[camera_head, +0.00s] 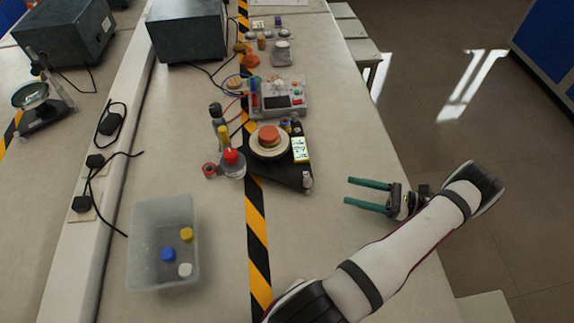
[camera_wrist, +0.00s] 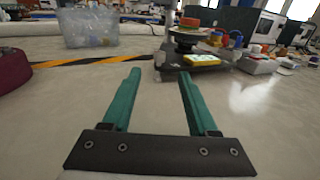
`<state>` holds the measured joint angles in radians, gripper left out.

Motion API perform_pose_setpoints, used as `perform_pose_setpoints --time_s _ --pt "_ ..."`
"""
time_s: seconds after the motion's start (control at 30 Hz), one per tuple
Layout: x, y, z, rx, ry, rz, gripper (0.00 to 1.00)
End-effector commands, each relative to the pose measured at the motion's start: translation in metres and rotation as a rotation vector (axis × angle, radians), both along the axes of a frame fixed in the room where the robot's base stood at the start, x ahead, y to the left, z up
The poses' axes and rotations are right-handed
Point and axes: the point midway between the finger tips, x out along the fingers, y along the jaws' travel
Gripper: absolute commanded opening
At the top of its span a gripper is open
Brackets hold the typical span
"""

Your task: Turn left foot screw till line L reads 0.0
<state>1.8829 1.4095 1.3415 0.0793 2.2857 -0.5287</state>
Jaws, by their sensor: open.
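The instrument's dark base plate (camera_head: 280,175) lies on the bench across the striped tape. It carries a round stage with an orange-red top (camera_head: 268,134) and a lit display (camera_head: 300,149); line L is too small to read. A small silver knob (camera_head: 307,180) stands at the plate's near right corner. A red-topped round piece (camera_head: 231,157) sits at its left; I cannot tell which part is the left foot screw. My gripper (camera_head: 348,191) is open and empty, right of the plate and apart from it. The wrist view shows its green fingers (camera_wrist: 159,75) apart, with the display (camera_wrist: 201,59) beyond.
A clear bin (camera_head: 143,250) with coloured caps stands at the near left. A white and grey device (camera_head: 290,85) with wires is behind the instrument. Dark boxes (camera_head: 187,30) stand farther back. The bench between my gripper and the plate is clear; its right edge is near my gripper.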

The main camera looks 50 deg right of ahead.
Motion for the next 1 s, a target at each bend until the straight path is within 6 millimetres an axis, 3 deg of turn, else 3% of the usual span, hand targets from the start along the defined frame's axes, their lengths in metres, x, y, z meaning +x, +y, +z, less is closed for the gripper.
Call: perform_pose_setpoints --time_s 0.13,0.4,0.6,0.8,1.0 --pt "0.017 0.007 -0.001 0.006 -0.006 -0.008 0.59" --pt "0.087 0.036 -0.001 0.007 -0.004 -0.003 0.59" --pt "0.126 0.051 -0.001 0.005 -0.002 -0.004 0.59" --pt "0.143 0.058 -0.001 0.004 -0.003 -0.006 0.59" --pt "0.144 0.058 -0.001 0.004 -0.002 -0.007 0.59"
